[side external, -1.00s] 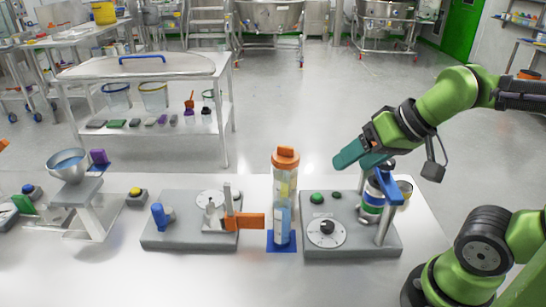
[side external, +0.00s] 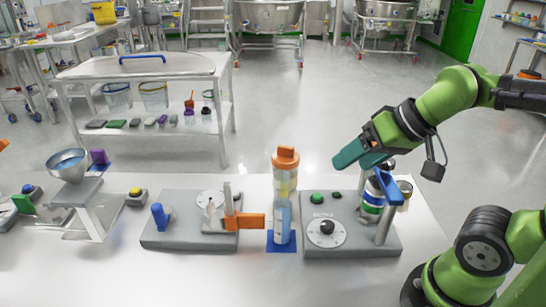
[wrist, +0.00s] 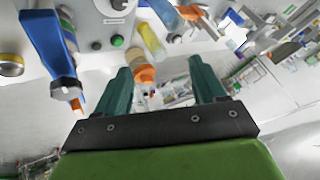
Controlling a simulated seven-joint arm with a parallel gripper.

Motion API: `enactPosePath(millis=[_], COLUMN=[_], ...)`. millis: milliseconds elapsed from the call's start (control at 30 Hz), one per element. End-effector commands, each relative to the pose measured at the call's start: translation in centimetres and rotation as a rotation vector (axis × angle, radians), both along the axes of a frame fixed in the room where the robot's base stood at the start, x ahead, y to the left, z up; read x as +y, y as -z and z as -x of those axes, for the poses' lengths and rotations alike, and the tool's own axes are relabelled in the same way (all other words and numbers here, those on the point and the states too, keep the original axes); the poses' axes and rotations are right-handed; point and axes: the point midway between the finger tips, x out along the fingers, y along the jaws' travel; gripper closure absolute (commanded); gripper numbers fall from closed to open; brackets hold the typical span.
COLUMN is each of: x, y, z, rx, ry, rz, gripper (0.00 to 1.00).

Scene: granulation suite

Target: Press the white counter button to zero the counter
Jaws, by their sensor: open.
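My gripper (side external: 345,160) has teal fingers and hangs in the air above the back of the right grey station (side external: 350,245). In the wrist view my gripper (wrist: 163,72) is open, with nothing between its fingers. The station carries a white dial with a black knob (side external: 327,228), a green button (side external: 317,198) and a small dark button (side external: 336,195). The green button (wrist: 117,41) and the dark one (wrist: 97,45) also show in the wrist view. I cannot make out a clearly white button; it may be hidden or too small.
An orange-capped clear cylinder (side external: 285,190) stands just left of the station. A blue lever (side external: 390,187) on a post and a banded bottle (side external: 373,200) are close to my gripper. Another grey station (side external: 180,235) with an orange block sits left.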

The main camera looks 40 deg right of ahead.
Motion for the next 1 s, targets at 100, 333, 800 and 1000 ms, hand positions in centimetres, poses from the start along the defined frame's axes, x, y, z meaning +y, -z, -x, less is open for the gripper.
enactPosePath(millis=[100, 333, 800, 1000], x=[0.0, 0.0, 0.0, 0.0], y=[0.0, 0.0, 0.0, 0.0], z=[0.0, 0.0, 0.0, 0.0], rx=[0.0, 0.0, 0.0, 0.0], ry=[0.0, 0.0, 0.0, 0.0], rz=[0.0, 0.0, 0.0, 0.0], gripper=[0.3, 0.53, 1.0, 1.0])
